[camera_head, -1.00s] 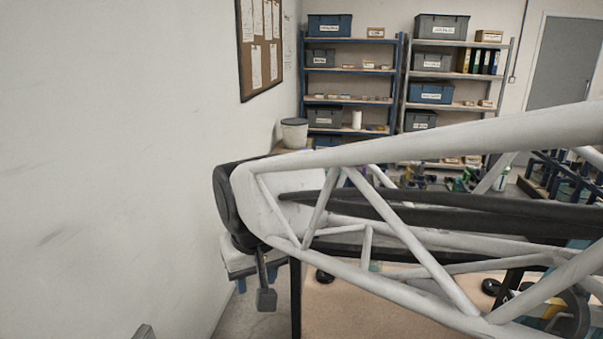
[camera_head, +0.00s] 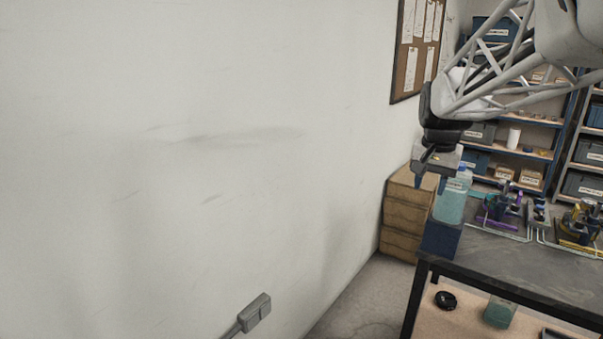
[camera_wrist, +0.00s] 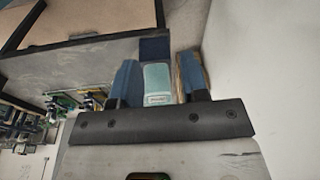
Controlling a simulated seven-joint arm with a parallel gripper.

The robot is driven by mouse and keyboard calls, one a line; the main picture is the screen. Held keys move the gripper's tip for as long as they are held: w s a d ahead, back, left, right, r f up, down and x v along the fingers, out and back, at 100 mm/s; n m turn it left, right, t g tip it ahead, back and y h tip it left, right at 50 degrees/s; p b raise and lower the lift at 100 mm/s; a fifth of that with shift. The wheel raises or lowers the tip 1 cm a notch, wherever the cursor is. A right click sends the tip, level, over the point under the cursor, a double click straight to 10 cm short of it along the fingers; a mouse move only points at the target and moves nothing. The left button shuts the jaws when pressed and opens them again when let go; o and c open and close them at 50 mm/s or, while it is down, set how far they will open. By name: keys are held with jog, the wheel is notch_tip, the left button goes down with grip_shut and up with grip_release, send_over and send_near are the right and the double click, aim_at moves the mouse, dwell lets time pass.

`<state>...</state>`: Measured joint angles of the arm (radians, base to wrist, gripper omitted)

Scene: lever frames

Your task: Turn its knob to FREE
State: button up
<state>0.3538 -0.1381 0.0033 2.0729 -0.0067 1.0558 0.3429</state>
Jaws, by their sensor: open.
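Two small lever frames stand on the dark workbench (camera_head: 520,262): one with purple parts (camera_head: 497,210) and one with yellow parts (camera_head: 577,226) at the right edge. Their knobs and any FREE marking are too small to make out. My gripper (camera_head: 430,178) hangs in the air near the bench's far left corner, left of the frames. In the wrist view its two blue fingers (camera_wrist: 158,84) are apart, with nothing seen held. A pale teal bottle (camera_head: 452,204) shows between them there (camera_wrist: 158,86), beyond the fingers; I cannot tell the distance. Small colourful devices (camera_wrist: 75,103) show at left.
A blue block (camera_head: 440,240) sits at the bench corner by the bottle. Stacked cardboard boxes (camera_head: 402,215) stand against the bare wall (camera_head: 180,160). Shelves (camera_head: 540,150) with bins are behind. A black round item (camera_head: 445,300) lies on the lower shelf.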

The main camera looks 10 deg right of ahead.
jog(key=w+d+m, duration=0.2)
jog(key=w+d, duration=0.2)
jog(key=d, duration=0.4)
jog(key=w+d+m, duration=0.2)
jog(key=w+d, duration=0.3)
jog(key=d, duration=0.3)
jog(key=m+g, duration=0.1)
jog(key=m, duration=0.8)
send_over(581, 222)
jog(key=shift+y, duration=0.3)
jog(key=f, duration=1.4)
jog(key=shift+w+a+f, duration=0.1)
jog(key=shift+a+f, duration=0.15)
jog(key=shift+d+f, duration=0.1)
jog(key=shift+d, duration=0.15)
jog(key=shift+f, duration=3.9)
